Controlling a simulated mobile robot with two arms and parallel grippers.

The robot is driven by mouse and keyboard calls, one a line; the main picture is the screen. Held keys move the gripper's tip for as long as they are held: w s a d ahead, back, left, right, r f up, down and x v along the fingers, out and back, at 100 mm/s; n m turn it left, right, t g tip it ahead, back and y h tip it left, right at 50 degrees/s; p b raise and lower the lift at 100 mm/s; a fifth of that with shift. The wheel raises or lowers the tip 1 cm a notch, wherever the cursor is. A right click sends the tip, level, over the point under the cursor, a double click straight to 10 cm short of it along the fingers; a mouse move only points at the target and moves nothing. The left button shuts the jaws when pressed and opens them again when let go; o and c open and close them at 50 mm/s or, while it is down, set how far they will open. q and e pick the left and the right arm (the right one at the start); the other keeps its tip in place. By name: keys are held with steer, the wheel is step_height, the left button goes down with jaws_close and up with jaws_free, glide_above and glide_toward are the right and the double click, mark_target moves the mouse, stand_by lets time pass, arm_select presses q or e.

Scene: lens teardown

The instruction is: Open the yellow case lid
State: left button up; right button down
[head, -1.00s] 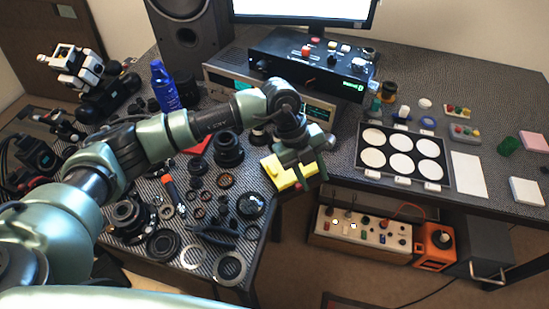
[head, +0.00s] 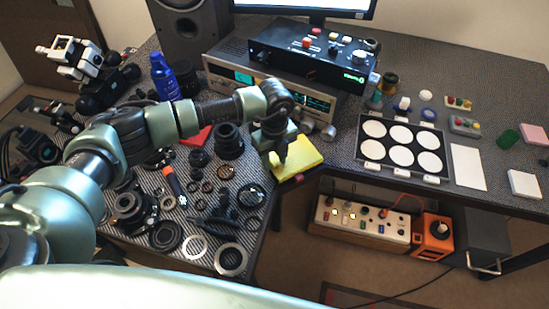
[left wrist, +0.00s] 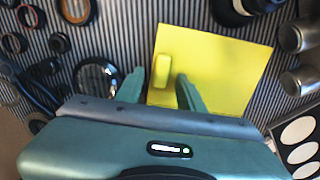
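The yellow case (head: 306,158) lies near the front edge of the left table section, below the instruments. In the left wrist view its lid (left wrist: 225,70) is a flat yellow panel with a raised tab (left wrist: 161,70) near its left side. The lid looks closed; its hinge cannot be made out. My left gripper (head: 276,164) is over the case's left part. In the left wrist view its fingers (left wrist: 160,90) are apart, one on each side of the tab's lower end, with no clear contact. My right gripper is out of view.
Black lens rings and parts (head: 200,205) crowd the table left of the case. A lens barrel (head: 229,141) stands close to its upper left. Instruments (head: 300,95) stand behind. The tray with white discs (head: 402,180) lies to the right.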

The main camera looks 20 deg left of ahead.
arm_select(q)
jaws_close()
stand_by(1.4)
